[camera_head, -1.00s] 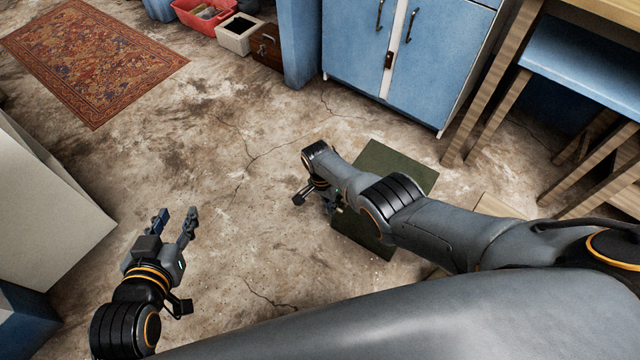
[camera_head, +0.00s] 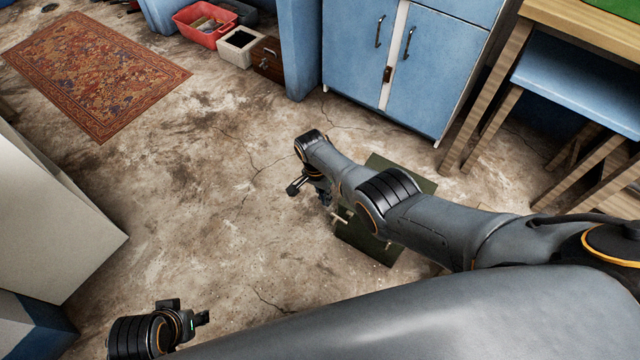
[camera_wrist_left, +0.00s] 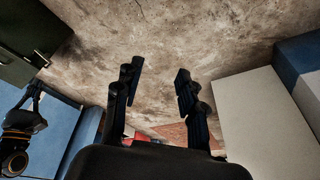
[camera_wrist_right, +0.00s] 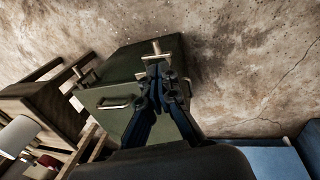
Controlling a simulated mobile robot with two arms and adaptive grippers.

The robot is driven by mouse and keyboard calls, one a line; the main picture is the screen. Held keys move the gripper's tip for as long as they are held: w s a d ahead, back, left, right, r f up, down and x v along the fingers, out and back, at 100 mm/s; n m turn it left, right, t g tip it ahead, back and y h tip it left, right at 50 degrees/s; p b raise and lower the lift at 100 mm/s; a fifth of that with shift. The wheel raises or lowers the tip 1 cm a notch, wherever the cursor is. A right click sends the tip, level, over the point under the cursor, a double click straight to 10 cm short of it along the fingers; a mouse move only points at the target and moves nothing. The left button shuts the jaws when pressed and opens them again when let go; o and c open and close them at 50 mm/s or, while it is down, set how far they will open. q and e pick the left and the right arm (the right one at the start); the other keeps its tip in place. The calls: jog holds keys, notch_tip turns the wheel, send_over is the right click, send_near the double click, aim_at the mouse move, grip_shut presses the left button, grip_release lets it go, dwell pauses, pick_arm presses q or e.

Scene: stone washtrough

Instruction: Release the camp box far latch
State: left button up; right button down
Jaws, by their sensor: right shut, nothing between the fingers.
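The camp box is a dark green box (camera_head: 362,238) on the floor, partly hidden under my right arm in the head view. In the right wrist view the box (camera_wrist_right: 118,68) shows a pale handle (camera_wrist_right: 114,104) and two pale T-shaped latches, one (camera_wrist_right: 156,48) just beyond my right fingertips and one (camera_wrist_right: 82,80) at the other end. My right gripper (camera_wrist_right: 164,72) is shut and empty, very close to the first latch; I cannot tell whether they touch. In the left wrist view my left gripper (camera_wrist_left: 157,80) is open and empty, well apart from the box corner (camera_wrist_left: 30,35).
A blue cabinet (camera_head: 400,70) stands behind the box. A wooden-legged table (camera_head: 485,95) and blue stool (camera_head: 575,75) are at the right. A white block (camera_head: 50,210) stands at the left. The floor between (camera_head: 200,200) is clear, with a rug (camera_head: 95,70) beyond.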

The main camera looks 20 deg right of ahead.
pick_arm(q)
jog(key=shift+s+p+x, duration=0.2)
jog(key=shift+x, duration=0.7)
jog(key=shift+s+p+x, duration=0.15)
jog(key=shift+s+x, duration=0.05)
jog(key=shift+x, duration=0.7)
jog(key=shift+s+p+x, duration=0.2)
jog(key=shift+x, duration=0.75)
pick_arm(e)
jog(key=shift+w+a+r, duration=0.15)
jog(key=shift+w+r, duration=0.05)
jog(key=shift+r, duration=0.4)
jog(key=shift+w+a+r, duration=0.2)
jog(key=shift+w+r, duration=0.05)
jog(key=shift+r, duration=0.35)
jog(key=shift+w+a+r, duration=0.15)
jog(key=shift+w+r, duration=0.05)
jog(key=shift+r, duration=0.4)
pick_arm(q)
jog(key=shift+f, duration=0.15)
